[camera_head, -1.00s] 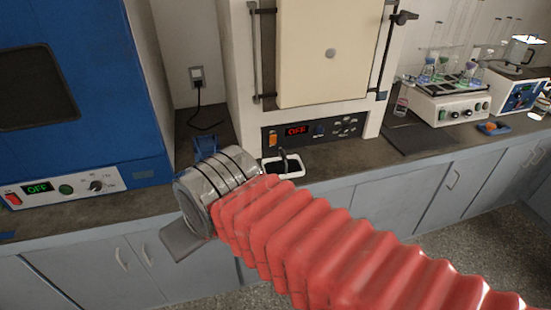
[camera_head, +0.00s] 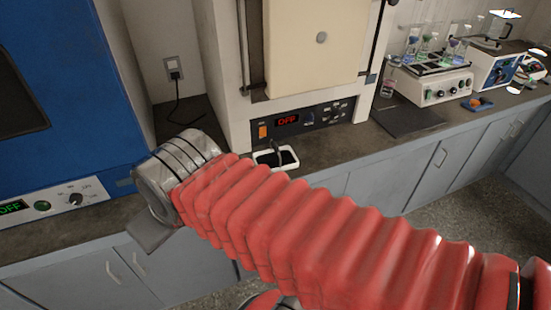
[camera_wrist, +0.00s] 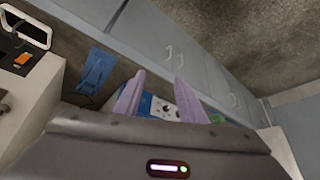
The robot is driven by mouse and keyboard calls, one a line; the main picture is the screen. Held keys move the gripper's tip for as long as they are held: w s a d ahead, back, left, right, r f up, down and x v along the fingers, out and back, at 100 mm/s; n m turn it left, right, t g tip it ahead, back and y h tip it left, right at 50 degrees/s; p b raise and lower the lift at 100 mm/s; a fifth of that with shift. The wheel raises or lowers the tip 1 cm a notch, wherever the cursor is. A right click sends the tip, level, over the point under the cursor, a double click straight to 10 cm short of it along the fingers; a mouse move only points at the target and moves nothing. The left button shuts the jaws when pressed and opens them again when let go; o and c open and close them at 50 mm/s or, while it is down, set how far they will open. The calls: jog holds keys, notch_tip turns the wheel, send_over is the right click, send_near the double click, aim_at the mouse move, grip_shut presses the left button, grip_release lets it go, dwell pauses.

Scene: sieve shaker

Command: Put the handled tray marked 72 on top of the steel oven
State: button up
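A small white-rimmed tray (camera_head: 256,158) with a dark inside and an upright handle stands on the counter before the cream-doored oven; its mark is not readable. It also shows at the upper left of the wrist view (camera_wrist: 41,34). I cannot identify a steel oven for sure; the cream-doored oven (camera_head: 312,50) and a blue oven (camera_head: 70,95) are in view. My gripper's two purple fingers (camera_wrist: 158,92) are apart with nothing held between them, and the tray is off to their left. In the head view, my wrist is left of the tray and hides the fingers.
A blue object (camera_wrist: 95,70) lies on the counter near the fingers. A dark mat (camera_head: 408,121) lies right of the cream-doored oven, near a shaker with flasks (camera_head: 435,85). A cable (camera_head: 176,95) hangs from the wall outlet. Grey cabinets (camera_head: 390,180) line the counter front.

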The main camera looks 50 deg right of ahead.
jog(key=s+d+f+m+h, duration=0.2)
jog(key=s+d+f+m, duration=0.15)
jog(key=d+f, duration=1.45)
jog(key=s+d+f+m+h, duration=0.25)
jog(key=d+f+m, duration=0.25)
jog(key=d+f, duration=1.35)
jog(key=w+d+r+t+h, duration=0.2)
jog(key=w+r+t, duration=0.1)
jog(key=r, duration=0.4)
jog(key=w+d+r+t+h, duration=0.2)
jog(key=w+r+t+h, duration=0.1)
jog(key=r+t, duration=0.3)
notch_tip(320, 180, up, 2)
jog(key=shift+w+r, duration=0.2)
jog(key=shift+h, duration=0.25)
jog(key=shift+x, duration=4.3)
